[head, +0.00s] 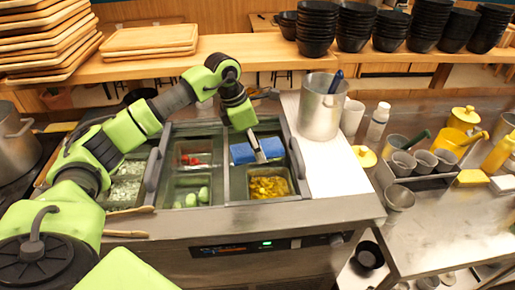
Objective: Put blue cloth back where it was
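The blue cloth (272,148) lies in the back right part of the sunken topping counter, behind a bin of yellow topping (268,187). My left arm comes in from the left and reaches over the counter. My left gripper (261,157) points down at the middle of the cloth and overlaps it in the head view. Its fingers look close together, but I cannot tell whether they grip the cloth or only touch it. My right gripper is not in view.
A tall metal pot (318,108) stands on the white board (338,172) right of the counter. Dark handles (297,158) flank the well. Other bins hold red (190,158) and green (192,196) toppings. Black bowls (317,28) and wooden trays (150,38) line the back shelf.

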